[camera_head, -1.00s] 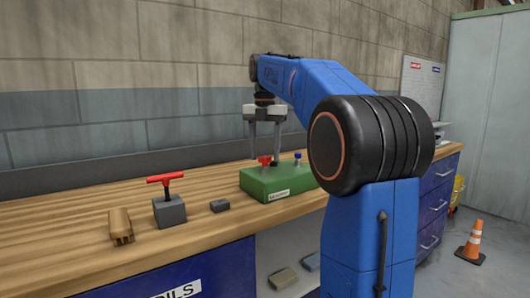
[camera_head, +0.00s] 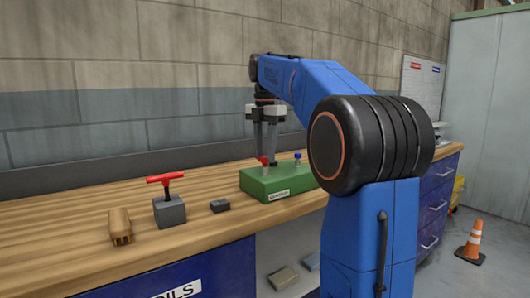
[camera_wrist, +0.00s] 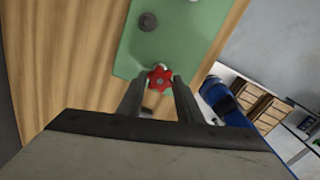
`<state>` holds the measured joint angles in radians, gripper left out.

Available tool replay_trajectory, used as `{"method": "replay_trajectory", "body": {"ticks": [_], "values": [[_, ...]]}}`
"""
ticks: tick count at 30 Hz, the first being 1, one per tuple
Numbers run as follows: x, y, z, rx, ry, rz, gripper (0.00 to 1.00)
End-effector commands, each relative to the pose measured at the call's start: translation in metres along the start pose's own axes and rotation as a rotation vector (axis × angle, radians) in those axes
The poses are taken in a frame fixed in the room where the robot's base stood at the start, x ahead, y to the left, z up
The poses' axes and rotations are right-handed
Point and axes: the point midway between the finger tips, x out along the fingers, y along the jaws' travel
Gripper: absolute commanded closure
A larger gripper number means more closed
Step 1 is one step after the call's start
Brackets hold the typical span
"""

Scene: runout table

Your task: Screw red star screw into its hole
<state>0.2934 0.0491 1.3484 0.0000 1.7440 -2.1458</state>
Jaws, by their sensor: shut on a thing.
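The red star screw (camera_wrist: 160,77) stands at the edge of the green block in the wrist view, between the tips of my gripper (camera_wrist: 158,84). In the head view the red screw (camera_head: 263,160) shows at the top of the green block (camera_head: 259,185). My gripper (camera_head: 266,157) points down from above with its fingers close together, shut on the screw. Whether the screw's shaft is in a hole is hidden.
A blue-topped screw (camera_head: 297,158) stands on the block's right part. An orange cone (camera_head: 471,243) stands on the floor.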

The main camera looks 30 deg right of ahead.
Motion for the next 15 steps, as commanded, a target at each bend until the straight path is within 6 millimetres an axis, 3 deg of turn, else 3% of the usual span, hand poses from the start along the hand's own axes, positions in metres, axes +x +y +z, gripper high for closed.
{"method": "replay_trajectory", "body": {"ticks": [8, 15], "values": [[0.0, 0.0, 0.0, 0.021, 0.0, 0.0, 0.96], [0.0001, 0.0, 0.0, 0.237, 0.0, 0.0, 0.96]]}}
